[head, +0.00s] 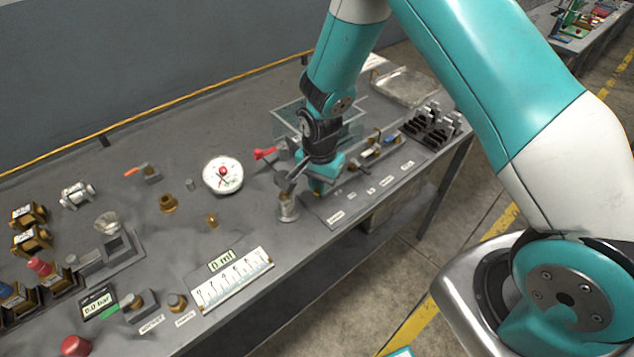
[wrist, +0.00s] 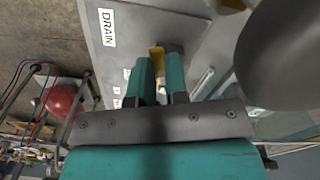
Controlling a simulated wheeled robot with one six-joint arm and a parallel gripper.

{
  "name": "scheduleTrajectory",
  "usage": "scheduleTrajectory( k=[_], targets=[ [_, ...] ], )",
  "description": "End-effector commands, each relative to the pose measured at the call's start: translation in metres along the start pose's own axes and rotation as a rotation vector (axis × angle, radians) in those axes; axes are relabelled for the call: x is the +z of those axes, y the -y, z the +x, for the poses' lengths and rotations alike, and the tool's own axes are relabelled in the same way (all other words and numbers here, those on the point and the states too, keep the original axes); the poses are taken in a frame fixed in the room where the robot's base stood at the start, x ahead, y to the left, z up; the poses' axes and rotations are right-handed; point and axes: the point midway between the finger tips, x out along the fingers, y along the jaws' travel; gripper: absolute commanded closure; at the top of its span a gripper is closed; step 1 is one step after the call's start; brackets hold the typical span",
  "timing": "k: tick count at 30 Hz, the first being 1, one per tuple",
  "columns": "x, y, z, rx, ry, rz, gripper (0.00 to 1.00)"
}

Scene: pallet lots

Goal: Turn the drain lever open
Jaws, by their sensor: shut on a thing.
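The drain lever (wrist: 156,54) is a small yellow handle beside a dark block, close to the DRAIN label (wrist: 107,27) in the wrist view. My gripper (wrist: 160,66) is shut on the lever, with its two teal fingers on either side of it. In the head view my gripper (head: 317,190) reaches down to the left end of the grey labelled panel (head: 352,207). There my gripper and wrist hide most of the lever, and how far it is turned cannot be told.
A round white gauge (head: 222,175) stands further left. Small fittings sit on the panel's right part.

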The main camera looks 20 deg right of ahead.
Motion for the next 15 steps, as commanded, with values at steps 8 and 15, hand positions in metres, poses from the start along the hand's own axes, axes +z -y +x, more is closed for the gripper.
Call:
scheduleTrajectory(
  k=[8, 15],
  targets=[
    [-0.002, -0.01, 0.001, -0.002, -0.001, -0.261, 1.0],
    [-0.005, -0.018, 0.0, -0.003, -0.002, -0.489, 1.0]
  ],
)
